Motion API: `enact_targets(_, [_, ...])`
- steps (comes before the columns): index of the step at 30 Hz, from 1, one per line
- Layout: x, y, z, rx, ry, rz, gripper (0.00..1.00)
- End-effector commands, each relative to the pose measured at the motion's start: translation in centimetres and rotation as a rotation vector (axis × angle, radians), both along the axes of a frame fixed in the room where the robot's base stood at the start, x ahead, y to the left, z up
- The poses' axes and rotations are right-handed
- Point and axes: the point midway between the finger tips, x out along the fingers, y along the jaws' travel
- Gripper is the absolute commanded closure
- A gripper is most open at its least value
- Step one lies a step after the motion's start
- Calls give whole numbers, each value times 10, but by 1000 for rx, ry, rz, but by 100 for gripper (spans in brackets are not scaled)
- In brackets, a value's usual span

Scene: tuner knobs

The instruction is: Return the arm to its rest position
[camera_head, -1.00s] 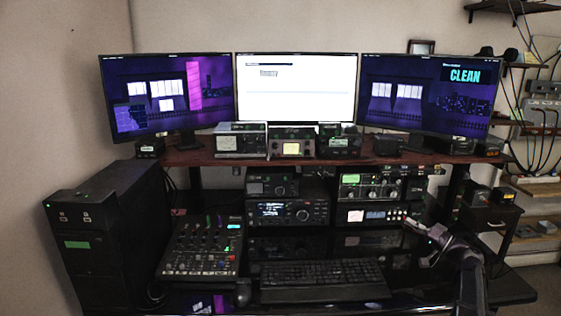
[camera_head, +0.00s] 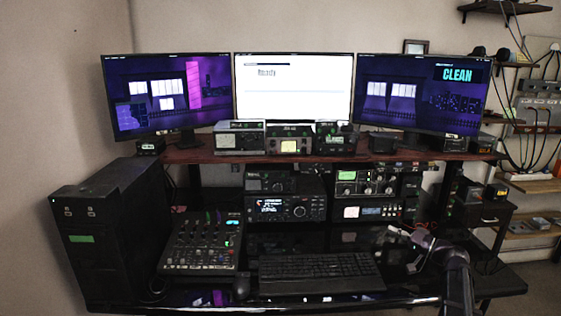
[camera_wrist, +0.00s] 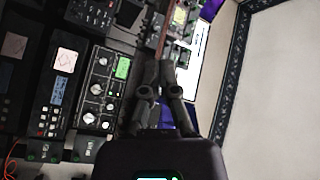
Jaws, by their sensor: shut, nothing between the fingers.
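My gripper (camera_head: 393,231) is at the lower right of the head view, in front of the radio stack and above the right part of the desk. In the wrist view its two fingers (camera_wrist: 161,72) are together with nothing between them. The tuner (camera_head: 365,184) with its row of knobs and green display sits on the right-hand stack, behind and left of my gripper. A unit with round knobs and a green display (camera_wrist: 103,85) also shows left of the fingers in the wrist view. My gripper appears apart from the equipment.
A keyboard (camera_head: 318,272) and a mixer (camera_head: 203,241) lie on the black desk. A radio with a lit display (camera_head: 287,208) stands left of the tuner. A raised shelf (camera_head: 190,156) carries small devices and three monitors. A drawer unit (camera_head: 487,215) stands at right.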

Motion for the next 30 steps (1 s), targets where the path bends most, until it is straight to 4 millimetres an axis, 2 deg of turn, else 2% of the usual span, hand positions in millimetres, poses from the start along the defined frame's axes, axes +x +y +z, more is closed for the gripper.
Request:
enact_targets(7, [-12, 47, -28, -105, 111, 67, 100])
enact_targets(11, [-25, 81, -52, -196, 203, 117, 100])
enact_targets(15, [-46, 119, -83, -325, 324, 172, 100])
enact_targets(21, [-81, 159, -123, -519, 491, 228, 100])
enact_targets(30, [-140, 192, -172, -833, 712, 252, 100])
